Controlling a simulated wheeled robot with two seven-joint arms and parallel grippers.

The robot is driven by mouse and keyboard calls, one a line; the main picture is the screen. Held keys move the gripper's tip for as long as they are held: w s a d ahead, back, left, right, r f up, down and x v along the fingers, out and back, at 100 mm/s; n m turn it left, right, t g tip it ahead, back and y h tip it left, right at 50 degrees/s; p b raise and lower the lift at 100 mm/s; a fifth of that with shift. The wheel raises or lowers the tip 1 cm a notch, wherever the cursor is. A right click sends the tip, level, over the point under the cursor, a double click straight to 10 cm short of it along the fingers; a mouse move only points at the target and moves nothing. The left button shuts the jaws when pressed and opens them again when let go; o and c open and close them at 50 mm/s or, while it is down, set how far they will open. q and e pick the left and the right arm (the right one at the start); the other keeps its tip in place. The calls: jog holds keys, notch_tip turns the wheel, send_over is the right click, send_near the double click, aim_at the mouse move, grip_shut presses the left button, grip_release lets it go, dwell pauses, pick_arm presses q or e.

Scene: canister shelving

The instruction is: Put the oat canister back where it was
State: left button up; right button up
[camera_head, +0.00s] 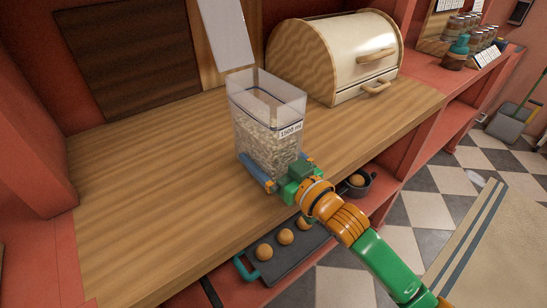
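The oat canister (265,137) is a clear, open-topped box filled with pale oats, with a "1500 ml" label near its rim. It is upright at the wooden counter's (160,195) front part, in the middle of the camera_head view. I cannot tell whether its base touches the counter. My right gripper (278,172), coming in from the lower right, has its blue fingers on either side of the canister's lower part and appears shut on it. The lower front corner is partly hidden by the gripper. My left gripper is not in view.
A cream, wood-sided bread box (345,60) stands behind and right of the canister. A dark board (135,50) and a white sheet (228,30) are at the back. Below the front edge are a tray (283,252) with round buns and a small pot (357,187). The counter's left is clear.

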jog(key=b+v, duration=0.1)
jog(key=v, duration=1.1)
jog(key=shift+w, duration=0.1)
